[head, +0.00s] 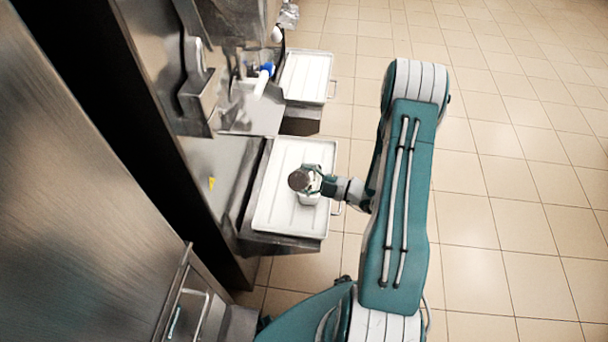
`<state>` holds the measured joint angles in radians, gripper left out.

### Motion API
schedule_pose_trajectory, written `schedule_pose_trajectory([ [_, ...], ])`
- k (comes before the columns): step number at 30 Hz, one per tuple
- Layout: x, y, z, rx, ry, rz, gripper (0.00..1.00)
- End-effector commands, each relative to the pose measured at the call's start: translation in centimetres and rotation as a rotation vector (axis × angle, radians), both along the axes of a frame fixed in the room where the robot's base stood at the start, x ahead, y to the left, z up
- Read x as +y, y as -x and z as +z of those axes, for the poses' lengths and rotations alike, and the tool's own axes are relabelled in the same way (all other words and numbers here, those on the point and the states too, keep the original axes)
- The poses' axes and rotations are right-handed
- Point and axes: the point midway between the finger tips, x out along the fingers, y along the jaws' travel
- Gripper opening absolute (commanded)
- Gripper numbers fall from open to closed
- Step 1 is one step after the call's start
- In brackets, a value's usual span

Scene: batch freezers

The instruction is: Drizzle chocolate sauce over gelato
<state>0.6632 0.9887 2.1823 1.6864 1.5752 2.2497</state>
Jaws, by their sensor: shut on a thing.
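My gripper (314,182) reaches in from the right and is shut on a small white container (311,198) with a round dark brown top (299,180). The container is over the near white tray (275,213). From this steep angle I cannot tell whether it touches the tray or is held above it. I also cannot tell whether the brown top is a lid, gelato or sauce. I cannot pick out a separate sauce bottle or gelato.
The near tray sits on a metal ledge of a steel freezer (215,165). A second white tray (306,76) lies farther back, beside a machine part with a blue and white piece (265,72). A large steel panel (75,190) fills the left. Tiled floor (510,180) is clear at right.

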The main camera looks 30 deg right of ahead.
Motion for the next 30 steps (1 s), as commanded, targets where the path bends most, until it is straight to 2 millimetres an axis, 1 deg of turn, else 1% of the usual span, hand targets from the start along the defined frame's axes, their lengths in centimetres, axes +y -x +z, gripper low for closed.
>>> schedule_pose_trajectory([
  [18, 1.0, 1.5, 0.1, 0.000, -0.002, 0.000, 0.30],
  [30, 1.1, 1.6, 0.1, -0.001, -0.001, 0.000, 0.30],
])
